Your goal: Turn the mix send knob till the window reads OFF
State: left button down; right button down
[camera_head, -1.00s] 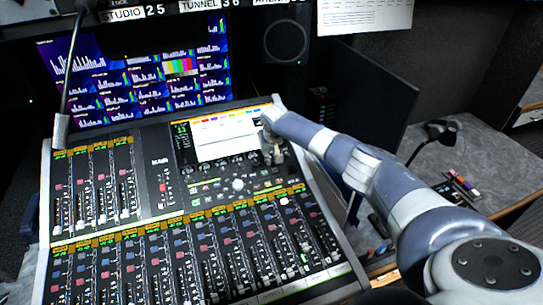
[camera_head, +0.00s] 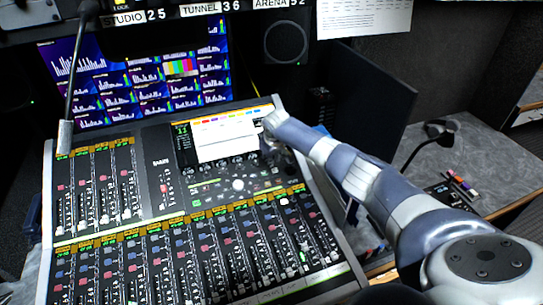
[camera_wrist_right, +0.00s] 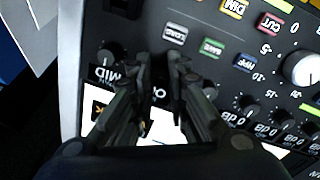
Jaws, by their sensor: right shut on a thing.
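The mixing console (camera_head: 150,232) fills the middle of the head view, with a lit screen (camera_head: 222,137) at its top. My right gripper (camera_head: 268,146) is at the right edge of that screen, over the console's knob row. In the right wrist view the gripper (camera_wrist_right: 161,72) is down at the panel, its two dark fingers closed around a small dark knob, mostly hidden between them. A label behind the fingers is partly covered. I cannot read the value in the knob's window. My left gripper is not in view.
In the wrist view, a knob labelled MID (camera_wrist_right: 107,57) stands beside the fingers. Several 0 dB knobs (camera_wrist_right: 247,103), coloured buttons (camera_wrist_right: 212,48) and a large pale knob (camera_wrist_right: 302,68) are close by. A dark monitor (camera_head: 370,100) stands right of the console.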

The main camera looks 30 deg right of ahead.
jog(key=shift+n, duration=0.3)
jog(key=c, duration=1.5)
grip_release()
jog(key=v, duration=1.2)
jog(key=shift+f, duration=0.1)
